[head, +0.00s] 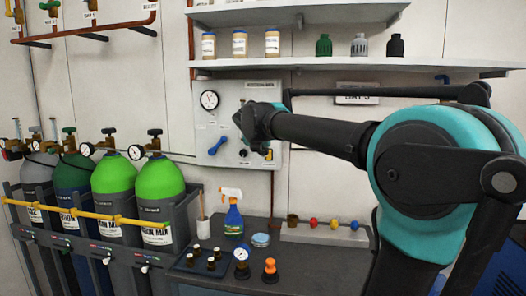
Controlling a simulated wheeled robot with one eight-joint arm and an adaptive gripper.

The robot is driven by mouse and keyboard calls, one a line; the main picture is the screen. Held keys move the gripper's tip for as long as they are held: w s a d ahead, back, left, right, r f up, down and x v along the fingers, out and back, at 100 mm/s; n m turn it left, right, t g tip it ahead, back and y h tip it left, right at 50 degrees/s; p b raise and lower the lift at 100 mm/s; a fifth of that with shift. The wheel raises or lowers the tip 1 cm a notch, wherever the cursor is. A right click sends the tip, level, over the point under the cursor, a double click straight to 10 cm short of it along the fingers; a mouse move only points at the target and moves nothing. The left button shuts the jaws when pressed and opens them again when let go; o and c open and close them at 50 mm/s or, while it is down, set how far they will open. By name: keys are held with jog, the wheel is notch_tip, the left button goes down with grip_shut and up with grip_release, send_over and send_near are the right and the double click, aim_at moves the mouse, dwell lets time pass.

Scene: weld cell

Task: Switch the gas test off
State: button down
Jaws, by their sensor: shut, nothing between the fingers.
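A light grey wall panel (205,124) hangs above the bench in the head view. The labels are too small to read, so I cannot tell which control is the gas test. My gripper (243,121) is in front of the panel's upper middle, shut and empty. It hides part of the panel. I cannot tell whether it touches anything.
Gas cylinders (160,183) stand in a rack at the left. A shelf (300,63) with jars and bottles runs above the panel. The bench (330,262) below holds a spray bottle (233,219), a gauge fitting (241,258) and an orange-topped fitting (270,268).

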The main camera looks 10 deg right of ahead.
send_near(269, 158)
jog(key=f+x, duration=0.1)
jog(key=x, duration=0.5)
jog(key=shift+w+r, duration=0.15)
jog(key=shift+r, duration=0.1)
jog(key=shift+w, duration=0.1)
jog(key=shift+w+f, duration=0.1)
jog(key=shift+w, duration=0.05)
jog(key=shift+r, duration=0.85)
